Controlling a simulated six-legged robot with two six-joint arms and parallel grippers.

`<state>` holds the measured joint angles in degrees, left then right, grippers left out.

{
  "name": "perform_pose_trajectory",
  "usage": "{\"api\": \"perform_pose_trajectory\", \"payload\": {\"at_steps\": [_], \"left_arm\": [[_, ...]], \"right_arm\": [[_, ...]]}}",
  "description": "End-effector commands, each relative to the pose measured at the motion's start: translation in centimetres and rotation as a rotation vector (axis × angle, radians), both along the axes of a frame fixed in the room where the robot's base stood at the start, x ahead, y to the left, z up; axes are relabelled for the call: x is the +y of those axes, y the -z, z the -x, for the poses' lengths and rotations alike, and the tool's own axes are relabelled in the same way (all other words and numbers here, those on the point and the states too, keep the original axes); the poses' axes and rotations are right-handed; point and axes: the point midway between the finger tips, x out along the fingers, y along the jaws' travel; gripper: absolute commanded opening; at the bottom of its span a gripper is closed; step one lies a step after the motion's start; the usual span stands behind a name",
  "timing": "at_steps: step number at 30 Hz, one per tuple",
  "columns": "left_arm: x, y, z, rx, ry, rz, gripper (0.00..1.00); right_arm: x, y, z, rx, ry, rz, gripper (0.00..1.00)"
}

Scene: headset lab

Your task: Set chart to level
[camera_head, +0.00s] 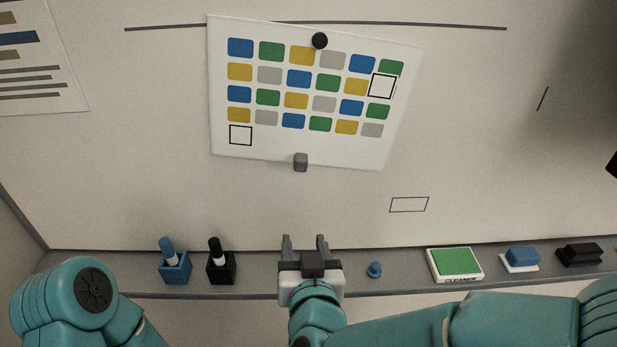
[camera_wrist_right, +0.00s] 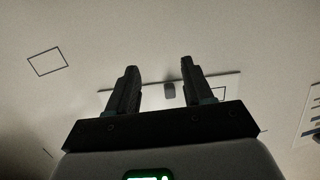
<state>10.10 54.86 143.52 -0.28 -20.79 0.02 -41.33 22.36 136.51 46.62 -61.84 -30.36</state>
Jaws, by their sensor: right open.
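The chart (camera_head: 225,100), a white sheet with rows of blue, green, yellow and grey blocks, hangs tilted on the whiteboard, its right side lower. A round black magnet (camera_head: 319,40) sits at its top edge. A grey tab (camera_head: 300,162) sits at the middle of its bottom edge. My right gripper (camera_head: 305,240) is open and empty below the tab, apart from it, fingers pointing up. In the right wrist view the tab (camera_wrist_right: 169,90) shows between the open fingers (camera_wrist_right: 158,70), beyond them. My left gripper is out of view.
A dark line (camera_head: 450,27) runs across the board near the chart's top. The ledge (camera_head: 120,280) below holds a blue holder (camera_head: 175,268), a black holder (camera_head: 221,268), a blue peg (camera_head: 375,270), a green-topped cleaner box (camera_head: 455,263) and erasers (camera_head: 522,257). Board right of the chart is mostly clear.

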Motion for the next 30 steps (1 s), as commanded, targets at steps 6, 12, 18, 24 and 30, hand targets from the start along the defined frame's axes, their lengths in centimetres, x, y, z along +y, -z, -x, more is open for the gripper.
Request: {"api": "perform_pose_trajectory", "payload": {"at_steps": [6,12,18,24,30], "left_arm": [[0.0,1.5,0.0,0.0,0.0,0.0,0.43],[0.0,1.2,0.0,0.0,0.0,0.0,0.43],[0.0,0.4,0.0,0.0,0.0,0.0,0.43],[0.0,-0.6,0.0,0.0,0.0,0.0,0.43],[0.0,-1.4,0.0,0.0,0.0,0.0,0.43]], "right_arm": [[1.1,-7.8,4.1,-0.192,0.07,-0.048,0.51],[1.0,-8.9,3.4,-0.208,0.088,-0.052,0.51],[0.9,-8.9,-1.0,-0.206,0.09,-0.05,0.51],[0.9,-8.9,-5.8,-0.206,0.089,-0.051,0.51],[0.9,-8.9,-9.6,-0.206,0.088,-0.052,0.51]]}}
